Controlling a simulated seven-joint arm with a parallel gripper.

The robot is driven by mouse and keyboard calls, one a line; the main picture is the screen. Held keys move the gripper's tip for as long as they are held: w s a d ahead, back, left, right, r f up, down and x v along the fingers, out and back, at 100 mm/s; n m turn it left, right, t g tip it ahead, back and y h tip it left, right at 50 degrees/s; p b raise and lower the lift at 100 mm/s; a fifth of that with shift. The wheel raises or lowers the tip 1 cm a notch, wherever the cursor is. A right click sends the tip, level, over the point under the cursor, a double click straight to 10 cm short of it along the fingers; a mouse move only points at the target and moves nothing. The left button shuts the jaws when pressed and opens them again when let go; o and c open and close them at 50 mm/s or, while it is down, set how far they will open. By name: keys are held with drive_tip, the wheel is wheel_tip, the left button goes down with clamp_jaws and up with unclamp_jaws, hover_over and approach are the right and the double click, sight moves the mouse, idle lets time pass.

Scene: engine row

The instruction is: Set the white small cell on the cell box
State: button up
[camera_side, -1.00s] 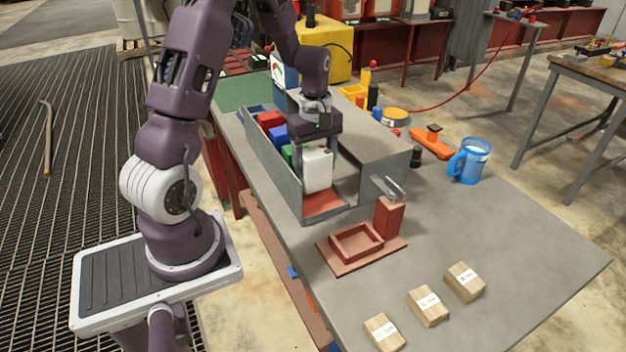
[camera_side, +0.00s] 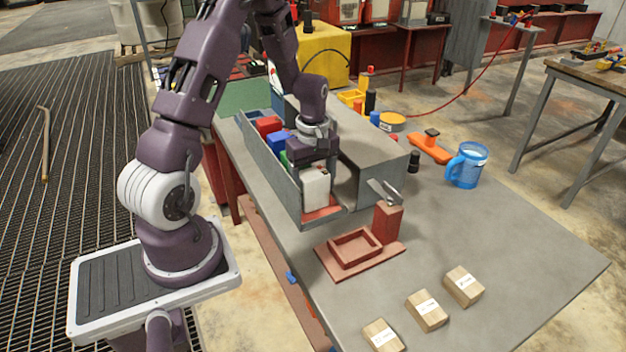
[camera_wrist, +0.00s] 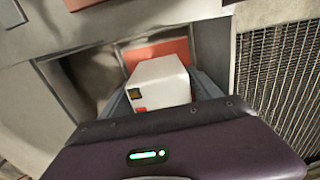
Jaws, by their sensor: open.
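The white small cell (camera_side: 315,188) is upright at the near end of a long grey trough, by a red floor patch (camera_side: 322,213). I cannot tell whether its base touches the patch. My gripper (camera_side: 314,166) is directly above it, pointing down, with open jaws. In the wrist view, the white cell (camera_wrist: 158,84) stands between the two grey fingers of my gripper (camera_wrist: 162,96). It bears a dark mark and a red mark. The trough (camera_side: 272,172) also holds red (camera_side: 267,125), blue (camera_side: 280,142) and green cells; the green one is mostly hidden. Nothing is labelled as the cell box.
A grey housing (camera_side: 375,152) rises close on the right of the trough. A red open tray with a post (camera_side: 357,247) stands in front. Several wooden blocks (camera_side: 428,310), a blue mug (camera_side: 467,165) and an orange tool (camera_side: 429,150) lie on the table.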

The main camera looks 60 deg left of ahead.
wheel_tip(320, 180, up, 12)
drive_tip(key=shift+r, duration=0.1)
drive_tip(key=s+d+r+m+t, duration=0.3)
drive_tip(key=s+d+r+m, duration=0.4)
drive_tip(key=d+r+m, duration=0.55)
drive_tip(key=s+d+m+t, duration=0.2)
drive_tip(key=s+d+m, duration=0.3)
drive_tip(key=s, duration=0.4)
drive_tip(key=shift+s+d+f+t, duration=0.2)
drive_tip(key=shift+d+f+t, duration=0.1)
drive_tip(key=shift+d, duration=0.5)
drive_tip(key=shift+r+m, duration=0.1)
drive_tip(key=shift+m, duration=0.15)
drive_tip(key=shift+c, duration=0.4)
